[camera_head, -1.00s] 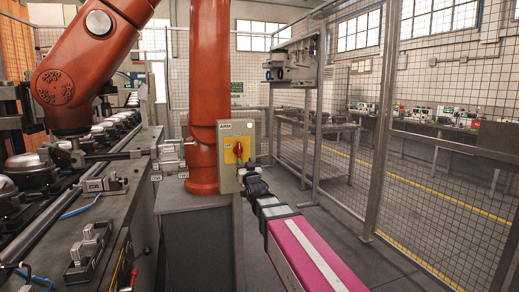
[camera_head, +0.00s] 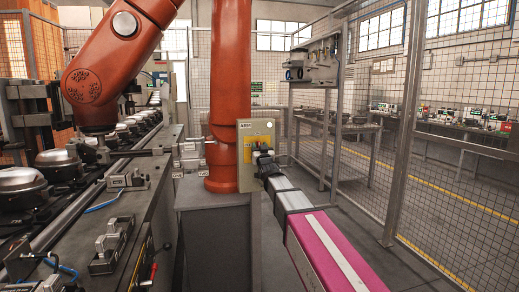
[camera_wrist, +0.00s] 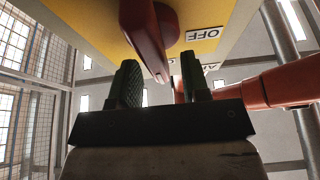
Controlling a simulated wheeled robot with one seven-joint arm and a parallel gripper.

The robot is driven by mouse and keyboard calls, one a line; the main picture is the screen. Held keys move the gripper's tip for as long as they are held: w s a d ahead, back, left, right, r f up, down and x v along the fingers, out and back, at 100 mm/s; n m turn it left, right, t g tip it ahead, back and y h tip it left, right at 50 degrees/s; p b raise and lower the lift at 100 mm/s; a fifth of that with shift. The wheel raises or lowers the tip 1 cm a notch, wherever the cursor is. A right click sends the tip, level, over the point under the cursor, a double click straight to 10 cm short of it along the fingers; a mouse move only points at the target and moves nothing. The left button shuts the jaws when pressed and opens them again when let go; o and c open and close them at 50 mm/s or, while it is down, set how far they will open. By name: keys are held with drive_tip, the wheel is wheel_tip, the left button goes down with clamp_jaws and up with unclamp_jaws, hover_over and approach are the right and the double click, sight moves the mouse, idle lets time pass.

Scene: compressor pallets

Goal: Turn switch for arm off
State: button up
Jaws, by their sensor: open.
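The switch box (camera_head: 258,126) is a beige box with a yellow plate, mounted beside the orange robot column in the head view. Its red switch knob (camera_wrist: 150,30) shows large at the top of the wrist view, in front of the yellow plate (camera_wrist: 90,15). An OFF label (camera_wrist: 203,32) is right of the knob. My gripper (camera_head: 262,156) is at the front of the box and hides the knob in the head view. In the wrist view my gripper (camera_wrist: 160,70) is open, with the knob's near end between its dark fingers. Contact cannot be told.
An orange robot arm (camera_head: 120,55) hangs over the conveyor line (camera_head: 110,190) at the left. A grey pedestal (camera_head: 215,240) stands below the box. A wire mesh fence (camera_head: 455,170) runs along the right. Grey floor lies between my arm and the fence.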

drive_tip(key=shift+c, duration=0.3)
clamp_jaws()
drive_tip(key=shift+n, duration=0.3)
drive_tip(key=n+g+y, duration=0.2)
drive_tip(key=n, duration=0.4)
drive_tip(key=a+f+n+g+y, duration=0.1)
drive_tip(key=n+g, duration=0.1)
drive_tip(key=n, duration=0.3)
drive_tip(key=n+g+y, duration=0.2)
drive_tip(key=n, duration=0.4)
drive_tip(key=shift+s+a+f+n+y, duration=0.15)
drive_tip(key=shift+s+a+n+y, duration=0.15)
drive_tip(key=shift+a, duration=0.1)
drive_tip(key=shift+a+f+n+g, duration=0.15)
drive_tip(key=shift+n+g, duration=0.1)
drive_tip(key=shift+n, duration=0.45)
drive_tip(key=shift+d+f+n+g, duration=0.1)
drive_tip(key=shift+n+g, duration=0.2)
drive_tip(key=shift+n, duration=0.4)
drive_tip(key=shift+a+f+n+g, duration=0.15)
drive_tip(key=shift+n+g, duration=0.1)
drive_tip(key=shift+n, duration=0.45)
drive_tip(key=shift+d, duration=0.1)
